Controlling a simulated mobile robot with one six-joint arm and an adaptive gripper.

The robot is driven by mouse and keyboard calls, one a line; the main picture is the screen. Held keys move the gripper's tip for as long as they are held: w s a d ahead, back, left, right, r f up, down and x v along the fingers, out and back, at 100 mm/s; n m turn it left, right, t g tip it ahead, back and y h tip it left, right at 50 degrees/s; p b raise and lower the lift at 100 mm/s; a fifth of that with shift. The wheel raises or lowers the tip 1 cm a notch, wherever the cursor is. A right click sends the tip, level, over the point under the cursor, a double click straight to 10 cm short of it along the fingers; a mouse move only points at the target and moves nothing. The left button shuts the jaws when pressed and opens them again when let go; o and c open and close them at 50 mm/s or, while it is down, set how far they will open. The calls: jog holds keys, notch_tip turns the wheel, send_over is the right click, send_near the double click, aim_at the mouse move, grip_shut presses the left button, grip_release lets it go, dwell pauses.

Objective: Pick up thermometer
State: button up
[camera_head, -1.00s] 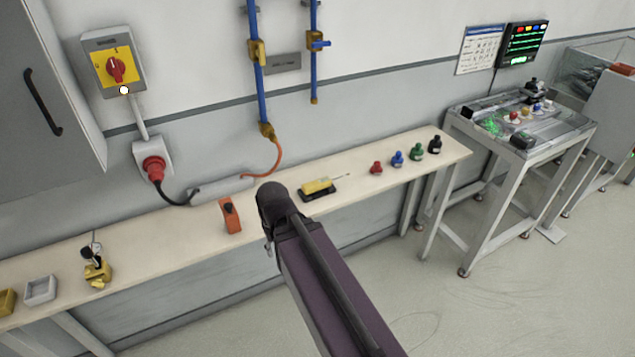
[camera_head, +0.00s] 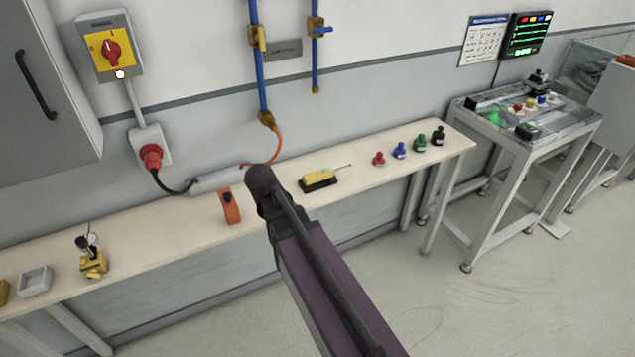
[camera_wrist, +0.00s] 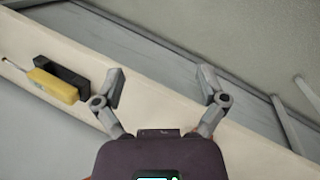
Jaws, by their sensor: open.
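In the head view my arm hides the gripper's fingers.
The bench (camera_head: 160,231) runs along the wall. An orange tool (camera_head: 229,207) stands left of my arm, and red (camera_head: 379,159), blue, green and black knobbed pieces stand to the right. A brass gauge fitting (camera_head: 93,260) and grey tray (camera_head: 35,281) are far left.

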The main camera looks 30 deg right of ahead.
aim_at(311, 175)
jog(key=w+d+n+h+b, duration=0.1)
jog(key=w+n, duration=0.1)
jog(key=w, duration=0.1)
jog(key=w+d+f+n+h+b, duration=0.1)
jog(key=w+n+h+b, duration=0.1)
jog(key=w, duration=0.1)
jog(key=w+d+n+h+b, duration=0.1)
jog(key=w+d+n, duration=0.1)
jog(key=w, duration=0.2)
jog(key=shift+f+h, duration=0.35)
jog(key=shift+h, duration=0.05)
jog(key=w+n+h+b, duration=0.1)
jog(key=w+n, duration=0.1)
jog(key=w+d+r+n+h+b, duration=0.1)
jog(key=w+n+h+b, duration=0.1)
jog(key=w, duration=0.1)
jog(key=w+n+h+b, duration=0.1)
jog(key=w+n, duration=0.1)
jog(key=w, duration=0.1)
jog(key=shift+w+d+r+n+t, duration=0.1)
jog(key=shift+d+r+n+t, duration=0.1)
jog(key=shift+r+n+t, duration=0.15)
jog(key=shift+w+r+n+h+b, duration=0.35)
jog(key=shift+w+r+h, duration=0.05)
jog(key=shift+h, duration=0.2)
jog(key=shift+d, duration=0.1)
jog(key=b+x, duration=0.3)
jog(key=x, duration=0.4)
jog(key=shift+d+f, duration=0.35)
jog(key=shift+d, duration=0.35)
